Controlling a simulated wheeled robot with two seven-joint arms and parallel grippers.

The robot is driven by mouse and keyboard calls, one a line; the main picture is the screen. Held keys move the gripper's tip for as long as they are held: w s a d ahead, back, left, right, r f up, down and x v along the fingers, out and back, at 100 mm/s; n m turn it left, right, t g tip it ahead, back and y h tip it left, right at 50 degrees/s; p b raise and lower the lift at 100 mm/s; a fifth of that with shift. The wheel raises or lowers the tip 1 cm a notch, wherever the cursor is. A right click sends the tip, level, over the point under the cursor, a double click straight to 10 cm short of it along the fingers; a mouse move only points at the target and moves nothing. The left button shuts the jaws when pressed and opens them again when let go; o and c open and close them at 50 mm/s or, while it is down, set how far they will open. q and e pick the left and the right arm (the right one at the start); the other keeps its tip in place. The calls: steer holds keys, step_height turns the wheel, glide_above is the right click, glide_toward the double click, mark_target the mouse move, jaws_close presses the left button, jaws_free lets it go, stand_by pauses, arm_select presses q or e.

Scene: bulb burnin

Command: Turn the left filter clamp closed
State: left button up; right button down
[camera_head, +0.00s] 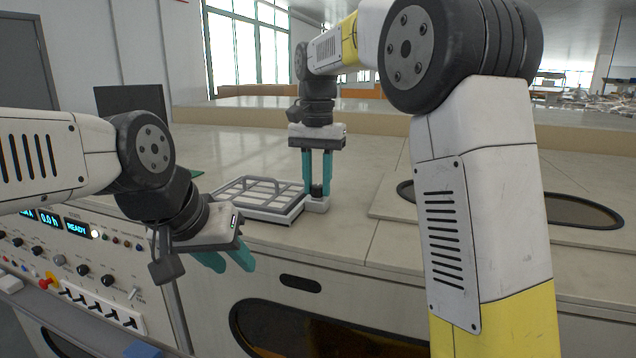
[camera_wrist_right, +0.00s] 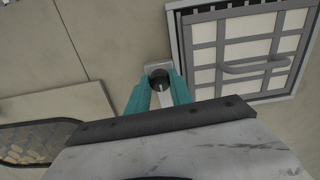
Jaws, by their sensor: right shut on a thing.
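A filter clamp, a small black knob on a pale base block (camera_head: 317,206), stands at the right side of the filter frame (camera_head: 290,215). In the right wrist view the dark knob (camera_wrist_right: 160,77) has a pale mark on its top and sits between the teal fingers. My right gripper (camera_head: 318,192) points down and is shut on this knob; the finger pads partly hide it. Whether it is the left clamp I cannot tell, as no other clamp shows clearly. My left gripper (camera_head: 234,266) is open and empty, in front of the bench edge.
The gridded filter with its handle (camera_wrist_right: 255,68) lies right beside the clamp. A control panel (camera_head: 75,262) with knobs and switches is at the lower left. Dark oval windows (camera_head: 580,211) lie in the bench top to the right. The bench top behind is clear.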

steer(key=n, duration=0.4)
steer(key=shift+n, duration=0.3)
steer(key=n, duration=0.4)
steer(key=shift+n, duration=0.3)
steer(key=n, duration=0.4)
steer(key=shift+n, duration=2)
steer(key=c, duration=1.1)
jaws_free()
steer(key=shift+c, duration=0.2)
steer(key=shift+r, duration=0.1)
